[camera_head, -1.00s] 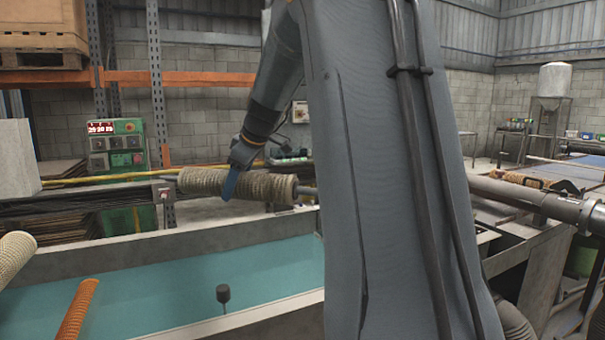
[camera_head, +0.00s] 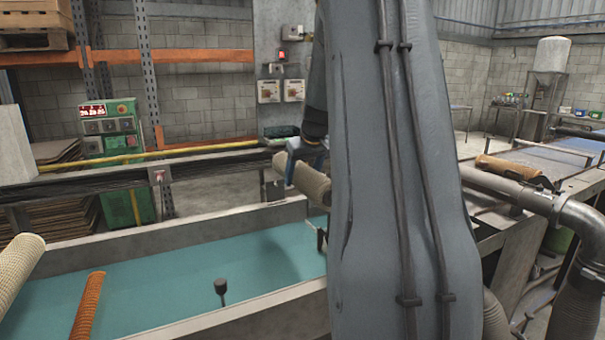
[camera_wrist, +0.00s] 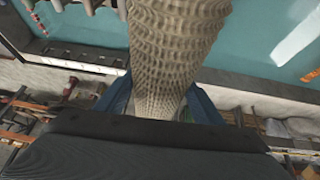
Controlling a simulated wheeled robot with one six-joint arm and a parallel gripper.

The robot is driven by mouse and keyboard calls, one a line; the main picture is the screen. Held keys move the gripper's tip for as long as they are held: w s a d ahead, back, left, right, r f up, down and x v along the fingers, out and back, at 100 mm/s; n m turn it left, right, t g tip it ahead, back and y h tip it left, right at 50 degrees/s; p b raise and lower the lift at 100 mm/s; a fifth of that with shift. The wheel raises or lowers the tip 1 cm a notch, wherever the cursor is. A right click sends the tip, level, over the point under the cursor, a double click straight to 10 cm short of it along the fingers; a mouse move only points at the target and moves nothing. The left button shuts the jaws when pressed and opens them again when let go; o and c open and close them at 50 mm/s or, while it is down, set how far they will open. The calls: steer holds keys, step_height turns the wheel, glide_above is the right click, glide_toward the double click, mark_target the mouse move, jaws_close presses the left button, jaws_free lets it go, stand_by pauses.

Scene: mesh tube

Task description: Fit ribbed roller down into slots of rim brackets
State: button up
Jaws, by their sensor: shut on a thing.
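The tan ribbed roller (camera_head: 312,182) is in my gripper (camera_head: 303,152) above the far rim of the tank. In the head view its near end points toward the tank and slightly right; my arm hides part of it. In the wrist view the roller (camera_wrist: 172,50) runs up the picture between the blue fingers of my gripper (camera_wrist: 163,100), which are shut on it.
The long tank (camera_head: 150,240) has grey walls and teal liquid. An orange roller (camera_head: 87,305) and another tan roller (camera_head: 18,268) lie at left. A dark knob on a stem (camera_head: 221,290) rises near the front wall. A yellow pipe (camera_head: 190,151) runs behind.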

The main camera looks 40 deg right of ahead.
steer(key=shift+r, duration=0.1)
step_height(320, 180, down, 12)
steer(key=b, duration=0.7)
steer(key=shift+r, duration=0.25)
stand_by(1.6)
steer(key=shift+f+b, duration=0.15)
steer(key=shift+b, duration=0.2)
steer(key=o, duration=1.8)
steer(key=shift+a+f, duration=0.1)
steer(key=shift+f, duration=0.05)
